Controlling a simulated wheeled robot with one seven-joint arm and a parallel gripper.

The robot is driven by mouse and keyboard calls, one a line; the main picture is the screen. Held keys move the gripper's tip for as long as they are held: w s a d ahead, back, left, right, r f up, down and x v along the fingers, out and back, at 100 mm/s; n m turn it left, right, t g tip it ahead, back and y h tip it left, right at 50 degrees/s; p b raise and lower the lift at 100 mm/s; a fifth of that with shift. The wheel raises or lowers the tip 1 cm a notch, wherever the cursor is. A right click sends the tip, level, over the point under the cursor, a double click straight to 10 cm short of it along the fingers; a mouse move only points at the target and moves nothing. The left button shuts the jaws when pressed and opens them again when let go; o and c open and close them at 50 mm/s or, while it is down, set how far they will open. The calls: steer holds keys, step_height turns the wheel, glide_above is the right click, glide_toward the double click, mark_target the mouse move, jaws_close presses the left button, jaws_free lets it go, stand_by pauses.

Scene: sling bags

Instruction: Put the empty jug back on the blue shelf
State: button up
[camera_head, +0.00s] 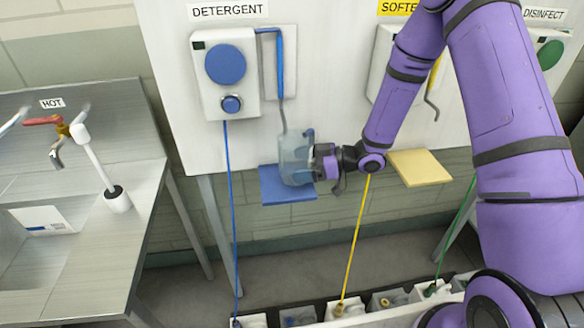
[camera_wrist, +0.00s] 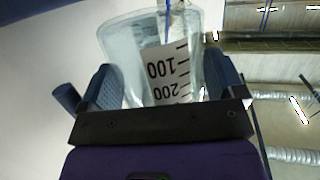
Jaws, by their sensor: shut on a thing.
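The clear jug (camera_head: 294,152) is upright at the blue shelf (camera_head: 272,190) under the detergent dispenser. Its base overlaps the shelf; I cannot tell whether it rests on it or hangs just above. My gripper (camera_head: 316,163) comes from the right and is shut on the jug. In the wrist view, the jug (camera_wrist: 128,50) sits between the two blue fingers of my gripper (camera_wrist: 160,85), with its 100 and 200 marks showing. No liquid is plain to see in it. The dispenser's thin spout reaches down to the jug's mouth.
The detergent dispenser (camera_head: 226,72) hangs above the shelf, with a blue hose (camera_head: 231,200) running down at left. A yellow shelf (camera_head: 420,168) is to the right. A metal sink counter (camera_head: 120,175) with a hot tap (camera_head: 58,140) stands left. White containers (camera_head: 345,310) line the floor.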

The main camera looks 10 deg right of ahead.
mark_target(290, 164)
steer(key=x, duration=0.3)
steer(key=shift+r, duration=0.25)
steer(key=shift+d+f, duration=0.1)
steer(key=shift+f, duration=0.6)
steer(key=shift+f, duration=0.15)
steer(key=o, duration=0.9)
steer(key=shift+c, duration=0.2)
steer(key=shift+d+r, duration=0.15)
steer(key=shift+r, duration=0.05)
steer(key=v, duration=1.1)
steer(key=shift+d, duration=0.4)
